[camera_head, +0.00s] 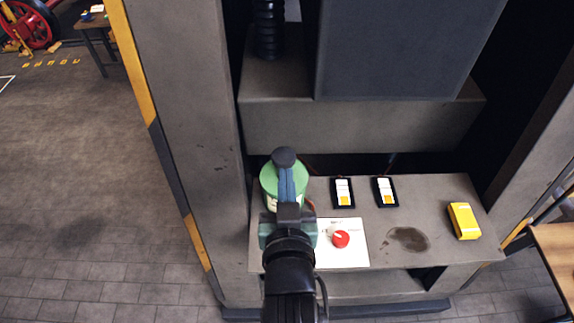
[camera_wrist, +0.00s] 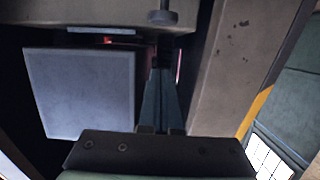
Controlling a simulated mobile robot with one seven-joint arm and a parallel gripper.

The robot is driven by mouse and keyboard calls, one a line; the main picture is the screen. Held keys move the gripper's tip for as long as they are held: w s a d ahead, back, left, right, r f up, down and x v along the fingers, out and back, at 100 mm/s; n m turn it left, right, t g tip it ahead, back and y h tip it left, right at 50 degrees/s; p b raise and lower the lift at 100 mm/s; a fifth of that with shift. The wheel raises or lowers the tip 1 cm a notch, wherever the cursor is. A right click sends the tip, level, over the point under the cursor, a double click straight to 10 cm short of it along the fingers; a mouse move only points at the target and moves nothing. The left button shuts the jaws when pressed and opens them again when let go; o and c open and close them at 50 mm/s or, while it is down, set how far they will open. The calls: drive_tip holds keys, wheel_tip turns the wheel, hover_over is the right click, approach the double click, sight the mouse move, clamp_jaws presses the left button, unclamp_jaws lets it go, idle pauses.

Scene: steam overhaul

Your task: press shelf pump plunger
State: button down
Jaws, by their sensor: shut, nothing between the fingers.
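A green round pump can (camera_head: 268,181) stands at the left end of the shelf, partly hidden by my gripper. A dark grey round plunger knob (camera_head: 284,156) shows above it in the head view. My gripper (camera_head: 286,170) is shut and empty, in front of the can, with its fingertips at the lower edge of the knob in that picture.
On the shelf (camera_head: 440,245) lie a white sheet (camera_head: 352,256), a red round knob (camera_head: 341,239), two black trays (camera_head: 335,203) (camera_head: 394,203) with white and orange pieces, and a yellow box (camera_head: 464,221). A grey pillar (camera_head: 185,110) bounds the left. A large dark block (camera_head: 400,50) hangs above.

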idle(0.3)
drive_tip(key=p, duration=0.2)
hover_over(285, 160)
drive_tip(key=s, duration=0.1)
wheel_tip(285, 160, down, 2)
drive_tip(key=f, duration=0.3)
drive_tip(key=shift+s, duration=0.2)
drive_tip(key=shift+f, duration=0.6)
drive_tip(key=shift+f, duration=0.1)
drive_tip(key=shift+f+b, duration=1.55)
drive_tip(key=shift+f, duration=0.25)
